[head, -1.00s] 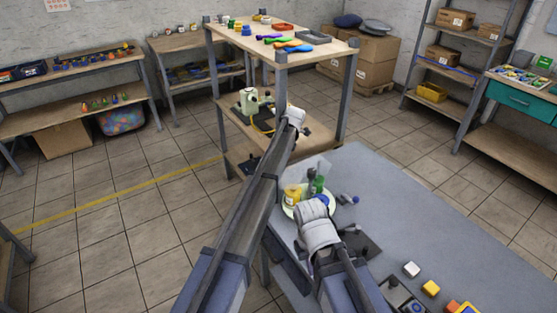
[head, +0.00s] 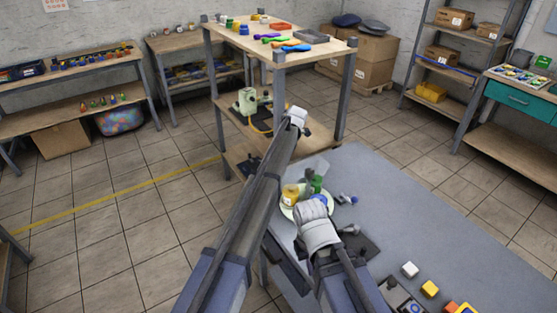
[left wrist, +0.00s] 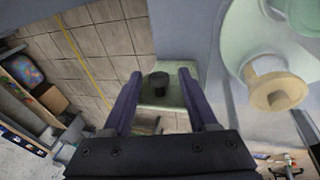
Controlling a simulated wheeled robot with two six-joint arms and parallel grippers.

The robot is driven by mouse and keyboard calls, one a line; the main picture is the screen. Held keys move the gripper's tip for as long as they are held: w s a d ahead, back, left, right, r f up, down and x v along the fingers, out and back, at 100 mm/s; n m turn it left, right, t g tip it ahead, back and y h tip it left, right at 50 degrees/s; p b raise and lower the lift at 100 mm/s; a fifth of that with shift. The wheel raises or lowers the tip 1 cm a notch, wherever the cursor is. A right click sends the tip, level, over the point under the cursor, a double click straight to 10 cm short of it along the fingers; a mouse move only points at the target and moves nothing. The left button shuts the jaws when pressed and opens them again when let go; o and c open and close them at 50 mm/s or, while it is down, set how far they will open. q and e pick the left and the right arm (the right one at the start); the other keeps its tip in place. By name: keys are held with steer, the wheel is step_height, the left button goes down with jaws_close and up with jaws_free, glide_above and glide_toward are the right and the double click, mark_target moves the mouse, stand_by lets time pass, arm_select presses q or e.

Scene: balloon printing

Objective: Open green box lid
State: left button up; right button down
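In the left wrist view, a pale green square lid-like piece (left wrist: 150,97) with a dark round knob (left wrist: 158,80) lies between and beyond the two fingers of my left gripper (left wrist: 161,74). The fingers are apart and stand either side of the knob; I cannot tell whether they touch it. In the head view my left gripper (head: 298,118) is beside the shelf unit, its fingers mostly hidden by the wrist. A pale green device (head: 247,101) stands on the middle shelf. My right gripper (head: 322,222) is over the grey-blue table, its fingers not clear.
A pale plate (head: 292,210) with a yellow jar (head: 291,195) and green items is beside my right gripper on the table (head: 420,220). A wooden shelf unit (head: 300,58) stands behind. Small coloured blocks (head: 429,289) lie at the table's front. The tiled floor at left is clear.

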arm_select(q)
steer(key=shift+r, duration=0.15)
steer(key=w+p+v, duration=0.1)
steer(key=p+v, duration=0.6)
steer(key=shift+s+r, duration=0.25)
steer(key=shift+s, duration=0.3)
steer(key=shift+d, duration=0.1)
steer(key=s+a+m+h, duration=0.1)
steer(key=s+a+m, duration=0.3)
steer(key=s+m, duration=0.65)
steer(key=s+a+f+m+h, duration=0.1)
steer(key=s+a+m, duration=0.45)
steer(key=s, duration=0.95)
steer(key=s+a+m+h, duration=0.1)
steer(key=s+a+m, duration=0.3)
steer(key=s+m, duration=0.65)
steer(key=s+d+m+g, duration=0.1)
steer(key=s+d+m, duration=0.1)
steer(key=s+d, duration=0.5)
steer(key=d, duration=0.4)
steer(key=shift+s+d+g+y, duration=0.25)
steer(key=shift+s+g+y, duration=0.05)
steer(key=shift+s+y, duration=0.1)
steer(key=shift+c, duration=0.2)
